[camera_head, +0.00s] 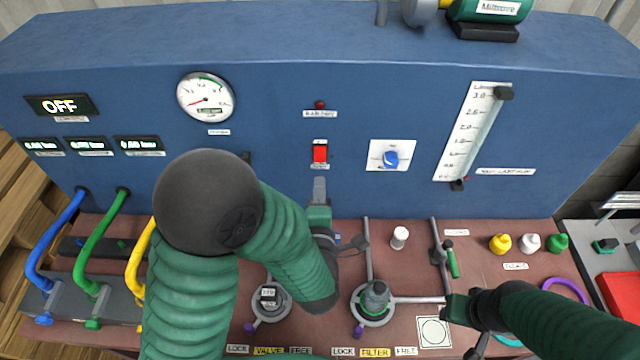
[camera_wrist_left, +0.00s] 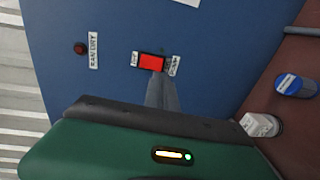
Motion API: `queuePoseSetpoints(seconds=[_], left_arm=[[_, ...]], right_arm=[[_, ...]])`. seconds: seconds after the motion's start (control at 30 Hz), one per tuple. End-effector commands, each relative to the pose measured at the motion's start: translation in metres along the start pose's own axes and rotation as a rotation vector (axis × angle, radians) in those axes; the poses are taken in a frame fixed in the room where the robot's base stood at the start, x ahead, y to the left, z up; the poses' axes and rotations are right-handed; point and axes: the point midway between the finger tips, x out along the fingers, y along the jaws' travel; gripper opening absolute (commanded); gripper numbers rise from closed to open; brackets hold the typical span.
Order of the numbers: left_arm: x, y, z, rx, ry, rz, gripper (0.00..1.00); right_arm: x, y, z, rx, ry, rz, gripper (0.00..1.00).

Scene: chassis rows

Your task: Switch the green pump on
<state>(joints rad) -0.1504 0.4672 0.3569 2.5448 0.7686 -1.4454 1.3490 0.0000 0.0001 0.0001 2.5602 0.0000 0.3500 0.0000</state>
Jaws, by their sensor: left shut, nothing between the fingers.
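The red rocker switch (camera_head: 320,152) is on the blue front panel, below a small red lamp. It also shows in the left wrist view (camera_wrist_left: 151,62). My left gripper (camera_head: 319,182) is shut and empty, its tips just below the switch. In the left wrist view its tips (camera_wrist_left: 158,78) reach the switch's lower edge; I cannot tell whether they touch. The green pump (camera_head: 487,10) sits on top of the blue housing, cut by the picture's top edge. A display (camera_head: 59,105) reads OFF. My right gripper (camera_head: 462,312) is low at the right, its fingers unclear.
A blue knob (camera_head: 391,158) on a white plate is right of the switch. Below, the red-brown deck carries a white cap (camera_head: 399,238), valve and filter fittings (camera_head: 375,298), and colored hoses at left. My left arm covers part of the deck.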

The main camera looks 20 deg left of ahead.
Motion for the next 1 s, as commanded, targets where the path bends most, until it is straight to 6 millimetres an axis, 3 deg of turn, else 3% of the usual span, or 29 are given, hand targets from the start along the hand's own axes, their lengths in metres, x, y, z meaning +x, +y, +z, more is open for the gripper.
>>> queuePoseSetpoints(seconds=[0.03,0.1,0.33,0.77,0.9,1.0], left_arm=[[0.005,-0.006,-0.001,-0.002,0.001,0.005,0.00],[0.021,0.001,-0.001,0.000,0.002,-0.001,0.00],[0.058,0.001,0.000,0.001,0.001,0.000,0.00],[0.066,0.000,0.000,0.001,-0.002,0.001,0.00],[0.069,-0.007,0.000,0.000,-0.001,0.025,0.00],[0.069,0.000,0.000,0.001,-0.001,0.028,0.00]], right_arm=[[0.015,0.000,0.004,0.000,-0.001,0.000,0.39],[0.002,0.000,0.001,0.000,0.000,0.000,0.39],[-0.003,0.000,-0.001,0.000,0.001,0.000,0.39],[-0.002,0.000,-0.001,0.000,0.000,0.000,0.39],[0.014,0.000,0.003,0.000,0.000,0.000,0.39],[0.009,0.000,0.002,0.000,0.000,0.000,0.39]])
